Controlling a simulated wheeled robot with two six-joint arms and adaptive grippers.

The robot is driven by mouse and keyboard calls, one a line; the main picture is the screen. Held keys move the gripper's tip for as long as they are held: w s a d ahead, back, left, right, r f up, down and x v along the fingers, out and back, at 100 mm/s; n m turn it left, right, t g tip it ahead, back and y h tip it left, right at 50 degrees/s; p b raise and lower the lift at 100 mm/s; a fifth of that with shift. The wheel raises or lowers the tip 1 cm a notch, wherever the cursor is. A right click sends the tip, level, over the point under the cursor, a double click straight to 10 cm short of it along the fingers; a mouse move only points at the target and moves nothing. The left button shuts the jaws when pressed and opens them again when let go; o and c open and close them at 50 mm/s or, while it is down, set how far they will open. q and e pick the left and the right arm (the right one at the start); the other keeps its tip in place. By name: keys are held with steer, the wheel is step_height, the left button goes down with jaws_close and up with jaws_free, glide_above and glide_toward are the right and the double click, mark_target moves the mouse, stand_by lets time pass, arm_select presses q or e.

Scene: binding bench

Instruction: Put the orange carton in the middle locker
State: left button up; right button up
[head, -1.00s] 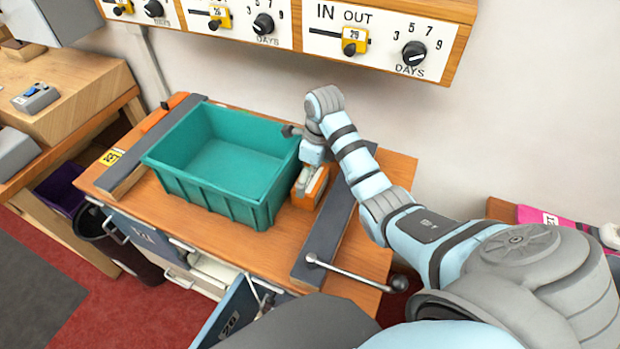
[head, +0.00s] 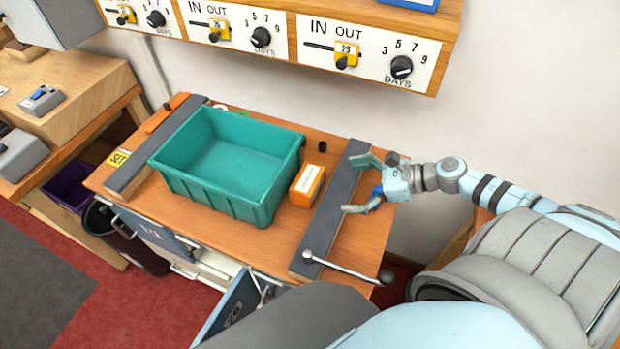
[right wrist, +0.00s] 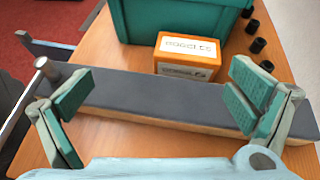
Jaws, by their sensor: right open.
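The orange carton (head: 307,186) with a white label stands on the bench top, just right of the teal bin. In the right wrist view the carton (right wrist: 187,57) is beyond the dark bar, between my open fingers but farther off. My right gripper (head: 364,184) is open and empty above the dark bar, to the right of the carton and apart from it. Below the bench top are locker doors; one door (head: 236,303) stands open at the bottom, and another (head: 150,234) shows at the left. The locker insides are mostly hidden. My left gripper is not in view.
The teal bin (head: 253,209) fills the middle of the bench (head: 225,229). Dark bars (head: 338,205) lie either side, and a metal lever (head: 345,267) sticks out at the front right. Small black cylinders (right wrist: 257,45) stand behind the carton. A dial panel (head: 372,48) hangs above.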

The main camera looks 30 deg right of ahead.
mark_target(309, 178)
steer(key=w+f+m+b, duration=0.1)
steer(key=w+f+b, duration=0.1)
steer(key=b, duration=0.3)
steer(key=w+f+m+t+h+b, duration=0.1)
steer(key=w+f+b, duration=0.1)
steer(key=b, duration=0.3)
steer(key=shift+f+h, duration=0.3)
steer(key=shift+f, duration=0.15)
steer(key=shift+w+a+f+b, duration=0.1)
steer(key=shift+w+a+b, duration=0.15)
steer(key=shift+w+b, duration=0.25)
steer(key=shift+w+a+f+b, duration=0.1)
steer(key=shift+w+a+b, duration=0.1)
steer(key=shift+w+b, duration=0.3)
steer(key=shift+w+a, duration=0.3)
steer(key=shift+w, duration=0.15)
steer(key=x, duration=0.3)
steer(key=r+x, duration=0.1)
steer(key=x, duration=0.1)
steer(key=shift+w+b, duration=0.3)
steer(key=shift+s, duration=0.1)
steer(key=c, duration=1.1)
